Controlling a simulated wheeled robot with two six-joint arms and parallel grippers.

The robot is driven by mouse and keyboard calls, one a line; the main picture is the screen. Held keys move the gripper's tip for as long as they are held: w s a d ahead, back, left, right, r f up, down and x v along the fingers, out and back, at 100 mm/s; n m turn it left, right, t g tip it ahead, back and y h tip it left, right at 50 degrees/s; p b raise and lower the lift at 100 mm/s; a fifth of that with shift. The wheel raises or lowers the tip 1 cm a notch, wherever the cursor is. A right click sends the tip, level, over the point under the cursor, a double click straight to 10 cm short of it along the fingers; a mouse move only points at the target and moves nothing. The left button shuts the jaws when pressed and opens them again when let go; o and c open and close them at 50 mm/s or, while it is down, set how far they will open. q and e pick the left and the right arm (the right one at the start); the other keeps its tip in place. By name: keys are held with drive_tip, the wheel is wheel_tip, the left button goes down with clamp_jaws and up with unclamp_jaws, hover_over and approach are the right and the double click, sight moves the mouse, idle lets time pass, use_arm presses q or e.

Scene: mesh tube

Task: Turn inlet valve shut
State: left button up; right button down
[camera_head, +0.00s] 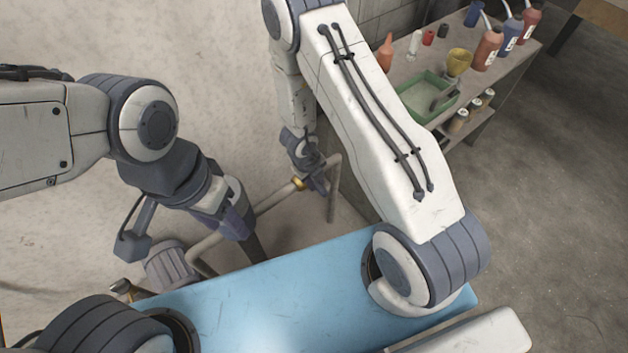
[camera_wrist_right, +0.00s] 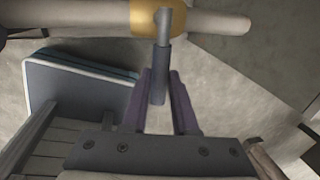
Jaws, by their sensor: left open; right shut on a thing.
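The inlet valve has a brass body (camera_head: 298,183) on a pale pipe (camera_head: 270,200) in the head view. In the right wrist view its brass body (camera_wrist_right: 146,17) sits on the pipe (camera_wrist_right: 218,20) at the top. A grey lever handle (camera_wrist_right: 160,75) sticks out from it toward my right gripper. My right gripper (camera_head: 319,184) is at the valve, its two purple fingers (camera_wrist_right: 160,98) shut on the lever handle, one on each side. My left gripper (camera_head: 238,226) is open in front of the pipe, left of the valve; its fingertips are partly hard to make out.
A ribbed grey pump or motor (camera_head: 170,266) stands at the lower left beside the pipe. A blue panel (camera_head: 290,290) spans the front. A bench (camera_head: 480,85) at the upper right holds bottles and a green tray (camera_head: 408,90). Grey floor (camera_head: 560,190) lies open at the right.

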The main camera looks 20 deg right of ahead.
drive_tip(key=shift+w, duration=0.1)
drive_tip(key=c, duration=0.7)
unclamp_jaws()
drive_tip(key=r+p, duration=0.2)
drive_tip(key=r, duration=0.1)
drive_tip(key=a+r+p, duration=0.1)
drive_tip(key=r+p, duration=0.1)
drive_tip(key=r, duration=0.2)
drive_tip(key=a+r+p, duration=0.1)
drive_tip(key=r+p, duration=0.1)
drive_tip(key=r, duration=0.1)
drive_tip(key=shift+s+r+p, duration=0.15)
drive_tip(key=shift+s+p, duration=0.2)
drive_tip(key=shift+s, duration=0.05)
